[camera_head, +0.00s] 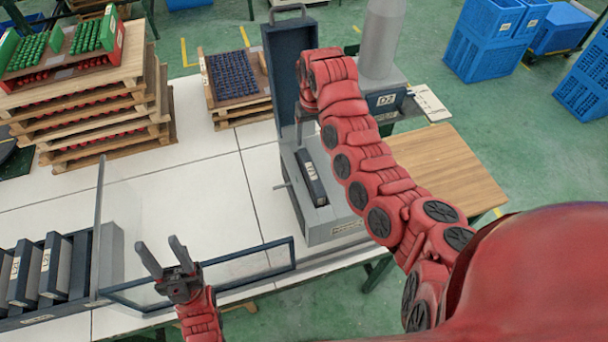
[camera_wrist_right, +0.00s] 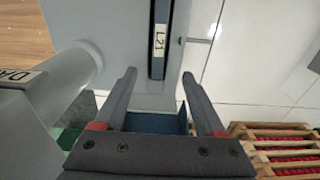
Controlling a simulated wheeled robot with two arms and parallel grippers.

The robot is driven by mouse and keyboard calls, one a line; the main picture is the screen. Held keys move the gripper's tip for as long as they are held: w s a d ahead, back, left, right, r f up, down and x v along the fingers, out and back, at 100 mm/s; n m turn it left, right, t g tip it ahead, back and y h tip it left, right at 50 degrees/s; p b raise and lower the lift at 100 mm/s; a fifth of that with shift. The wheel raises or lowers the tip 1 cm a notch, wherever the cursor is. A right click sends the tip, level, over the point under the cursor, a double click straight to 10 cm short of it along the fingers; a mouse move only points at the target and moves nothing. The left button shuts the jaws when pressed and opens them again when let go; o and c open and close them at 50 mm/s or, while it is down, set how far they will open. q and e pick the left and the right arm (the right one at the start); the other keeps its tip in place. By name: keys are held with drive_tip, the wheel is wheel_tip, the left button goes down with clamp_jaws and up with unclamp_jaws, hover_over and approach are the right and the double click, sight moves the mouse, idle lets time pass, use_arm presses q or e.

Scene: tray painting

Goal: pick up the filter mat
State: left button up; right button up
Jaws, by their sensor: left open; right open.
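The filter mat looks to be the dark narrow slab (camera_head: 311,178) with a pale label, set in the top of a grey box (camera_head: 325,235). In the right wrist view the slab (camera_wrist_right: 159,42) reads L21 and lies ahead of the fingertips, apart from them. My right gripper (camera_head: 304,112) is above the far end of the box, by its raised dark lid (camera_head: 282,70), partly hidden by my arm. In the right wrist view its fingers (camera_wrist_right: 159,76) are spread and empty. My left gripper (camera_head: 161,246) is open and empty over the front left of the table.
A rack of similar labelled slabs (camera_head: 55,262) stands at the left. Stacked pallets (camera_head: 95,115) stand at back left; a grey cylinder (camera_head: 381,40) rises behind the box. The white tabletop (camera_head: 200,190) left of the box is clear.

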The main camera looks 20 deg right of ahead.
drive_tip(key=b, duration=0.2)
approach(311, 171)
drive_tip(key=shift+f, duration=0.15)
wheel_tip(311, 171, down, 5)
drive_tip(key=shift+r+b, duration=0.1)
drive_tip(key=shift+b, duration=0.95)
wheel_tip(311, 171, down, 6)
drive_tip(key=b, duration=0.4)
drive_tip(key=shift+w+r, duration=0.15)
drive_tip(key=shift+r, duration=0.2)
drive_tip(key=c, duration=0.6)
clamp_jaws()
